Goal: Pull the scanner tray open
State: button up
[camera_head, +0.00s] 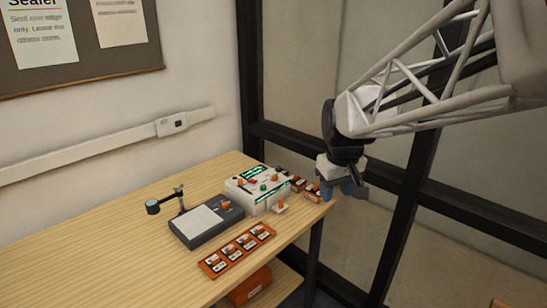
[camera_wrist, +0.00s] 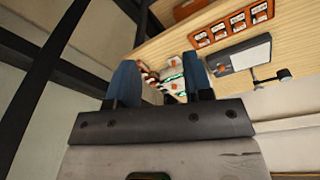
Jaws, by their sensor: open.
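My gripper (camera_head: 345,188) is open and empty, above and beyond the table's right end, to the right of the box. In the wrist view, the box (camera_wrist: 174,78) shows between and beyond the two blue fingers of my gripper (camera_wrist: 161,78), which partly hide it.
A dark grey flat device (camera_head: 206,222) with a white pad and a lamp arm stands left of the box. An orange rack (camera_head: 237,250) of several labelled cards lies in front. Small orange-marked boxes (camera_head: 298,183) sit by the table's right end. Dark window frames (camera_head: 400,200) stand behind my arm.

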jog(key=w+a+f+n, duration=0.2)
jog(key=w+f, duration=0.2)
jog(key=w, duration=0.5)
jog(key=w+a+f+n, duration=0.1)
jog(key=w+a+f, duration=0.2)
jog(key=w, duration=0.7)
jog(key=n+g, duration=0.2)
jog(key=n, duration=0.2)
send_over(281, 201)
jog(key=f, duration=1.4)
jog(key=shift+s+d+f, duration=0.2)
jog(key=shift+s+f, duration=0.1)
jog(key=shift+f, duration=0.05)
jog(key=shift+w+a+f, duration=0.2)
jog(key=shift+w+f, duration=0.2)
jog(key=shift+f, duration=0.1)
jog(key=shift+f, duration=0.15)
jog(key=shift+f, duration=3.75)
grip_shut()
